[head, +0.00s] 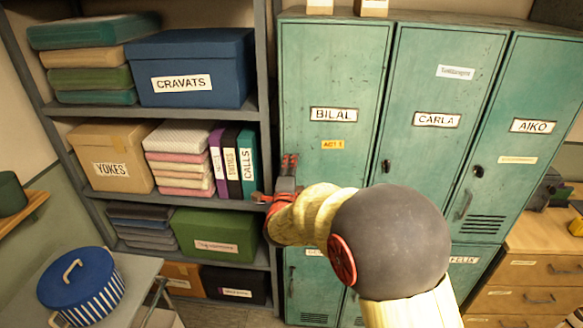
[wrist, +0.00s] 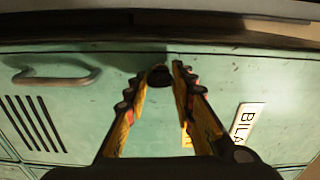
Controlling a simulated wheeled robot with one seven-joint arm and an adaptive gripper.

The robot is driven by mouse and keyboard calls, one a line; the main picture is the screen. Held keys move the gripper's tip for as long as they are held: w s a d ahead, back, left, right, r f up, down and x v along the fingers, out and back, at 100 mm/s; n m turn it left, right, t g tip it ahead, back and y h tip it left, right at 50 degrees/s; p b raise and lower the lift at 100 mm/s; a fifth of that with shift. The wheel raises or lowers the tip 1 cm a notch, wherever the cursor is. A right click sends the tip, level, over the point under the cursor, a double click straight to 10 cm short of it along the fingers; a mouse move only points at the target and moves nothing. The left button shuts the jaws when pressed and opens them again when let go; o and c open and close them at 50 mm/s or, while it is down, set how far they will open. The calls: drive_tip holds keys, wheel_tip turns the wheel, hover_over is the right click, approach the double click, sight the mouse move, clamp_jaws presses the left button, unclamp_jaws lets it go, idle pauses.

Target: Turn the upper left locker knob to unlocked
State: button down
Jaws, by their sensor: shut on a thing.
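The upper left locker is the green door (head: 333,75) labelled BILAL, and it looks closed in the head view. Its small dark round knob (wrist: 159,75) shows in the wrist view between my fingertips. My gripper (head: 279,182) is at the left edge of this door, below the name plate. In the wrist view my gripper (wrist: 161,80) has its two yellow and black fingers closed in on the knob, one on each side. The head view hides the knob behind my gripper and arm. The knob's turned position cannot be made out.
A grey shelf (head: 268,60) with boxes and folded cloth stands close to the locker's left. The CARLA locker (head: 437,80) and AIKO locker (head: 528,90) are to the right. A door handle (wrist: 57,76) and vent slots show in the wrist view.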

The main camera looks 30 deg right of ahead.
drive_tip(key=shift+n, duration=8.6)
drive_tip(key=c, duration=1.5)
unclamp_jaws()
drive_tip(key=v, duration=1.2)
drive_tip(key=shift+f, duration=0.1)
